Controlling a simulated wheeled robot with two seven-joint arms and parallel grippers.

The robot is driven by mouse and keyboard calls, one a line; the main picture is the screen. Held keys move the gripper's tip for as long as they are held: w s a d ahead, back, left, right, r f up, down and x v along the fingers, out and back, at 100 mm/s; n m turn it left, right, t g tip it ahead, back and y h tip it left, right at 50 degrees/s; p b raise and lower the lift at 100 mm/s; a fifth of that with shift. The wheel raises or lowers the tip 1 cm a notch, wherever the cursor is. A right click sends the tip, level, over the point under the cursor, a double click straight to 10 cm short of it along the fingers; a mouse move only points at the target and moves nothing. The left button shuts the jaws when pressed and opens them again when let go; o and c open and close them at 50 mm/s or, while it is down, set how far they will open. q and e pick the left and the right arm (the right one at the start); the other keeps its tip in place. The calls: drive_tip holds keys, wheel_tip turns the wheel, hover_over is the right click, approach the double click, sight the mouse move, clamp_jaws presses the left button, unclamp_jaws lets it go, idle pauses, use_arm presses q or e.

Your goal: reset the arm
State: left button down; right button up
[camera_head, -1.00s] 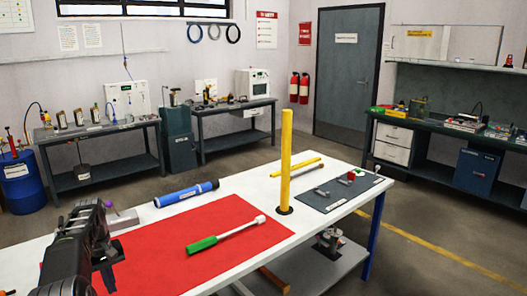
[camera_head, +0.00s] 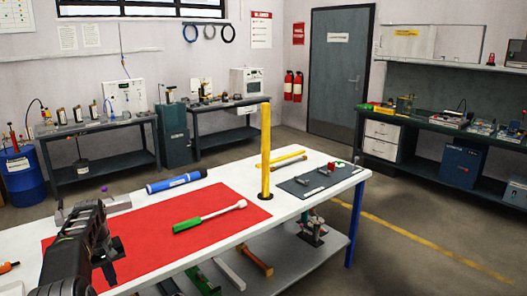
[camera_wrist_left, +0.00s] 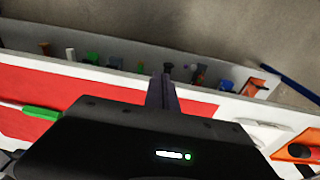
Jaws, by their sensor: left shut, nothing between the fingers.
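My left gripper (camera_head: 112,258) is over the left part of the red mat (camera_head: 155,228) in the head view. Its fingers are together and hold nothing. In the left wrist view my left gripper (camera_wrist_left: 164,82) points toward the table edge, its dark fingers closed. My right gripper is not in view.
A green-handled tool (camera_head: 210,216) lies on the mat. A blue tube (camera_head: 176,182) lies behind it. A yellow post (camera_head: 266,152) stands upright on the white table (camera_head: 225,247). A grey mat (camera_head: 302,182) holds small parts at right. Several items sit on the lower shelf (camera_head: 312,250).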

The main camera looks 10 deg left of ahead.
use_arm(q)
drive_tip(key=w+d+f+m+t, duration=0.1)
drive_tip(key=w+d+f, duration=0.1)
drive_tip(key=f, duration=0.4)
drive_tip(key=w+d+f+m+t, duration=0.1)
drive_tip(key=w+d+f, duration=0.15)
drive_tip(key=f, duration=0.35)
drive_tip(key=s+d+f+m+h, duration=0.1)
drive_tip(key=s+d+f, duration=0.2)
drive_tip(key=d+f, duration=0.55)
drive_tip(key=s+d+f+m, duration=0.1)
drive_tip(key=s+d+f, duration=0.3)
drive_tip(key=d, duration=0.7)
drive_tip(key=s+d+f+m+g+h, duration=0.1)
drive_tip(key=s+d+m+h, duration=0.1)
drive_tip(key=s+d, duration=1.1)
drive_tip(key=s+d+f+m+g+h, duration=0.1)
drive_tip(key=s+d+f+m, duration=0.1)
drive_tip(key=s+d, duration=1.1)
drive_tip(key=shift+s+d+f+h, duration=0.15)
drive_tip(key=shift+s+d+h, duration=0.2)
drive_tip(key=shift+s, duration=0.55)
